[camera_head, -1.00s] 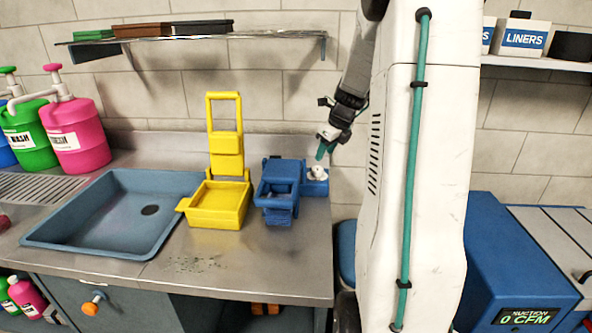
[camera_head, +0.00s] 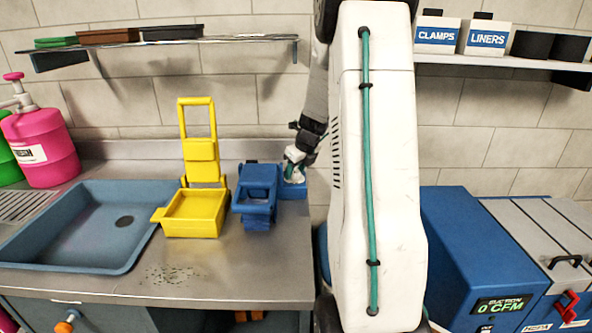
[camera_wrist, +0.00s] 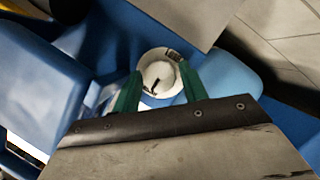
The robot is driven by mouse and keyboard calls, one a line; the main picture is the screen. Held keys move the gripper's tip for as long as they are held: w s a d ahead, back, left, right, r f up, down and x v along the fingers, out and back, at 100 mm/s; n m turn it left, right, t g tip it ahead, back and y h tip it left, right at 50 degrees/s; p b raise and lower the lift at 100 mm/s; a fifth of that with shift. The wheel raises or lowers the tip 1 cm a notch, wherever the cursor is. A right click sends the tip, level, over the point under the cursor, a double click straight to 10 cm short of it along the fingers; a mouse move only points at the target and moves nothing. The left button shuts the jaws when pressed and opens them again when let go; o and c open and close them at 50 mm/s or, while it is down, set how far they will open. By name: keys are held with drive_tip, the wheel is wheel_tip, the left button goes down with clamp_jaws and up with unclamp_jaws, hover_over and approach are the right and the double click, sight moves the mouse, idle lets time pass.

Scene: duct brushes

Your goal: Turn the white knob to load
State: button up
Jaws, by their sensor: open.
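The white knob (camera_wrist: 158,78) sits on a blue block beside the blue fixture (camera_head: 256,192). In the wrist view it is a round white knob with a dark mark, on a pale round base. My gripper (camera_wrist: 156,88) has its two green fingers on either side of the knob, open, with the knob between their tips. I cannot tell whether the fingers touch it. In the head view my gripper (camera_head: 294,166) is over the blue block (camera_head: 294,188) and hides most of the knob. The label near the knob is too small to read.
A yellow fixture (camera_head: 195,211) stands left of the blue one, with a sink (camera_head: 85,222) farther left. A pink jug (camera_head: 40,148) stands at the far left. A blue machine reading 0 CFM (camera_head: 470,250) is at the right. A shelf (camera_head: 165,42) hangs above.

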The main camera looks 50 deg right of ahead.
drive_tip(key=shift+c, duration=0.3)
drive_tip(key=c, duration=0.6)
drive_tip(key=shift+c, duration=0.2)
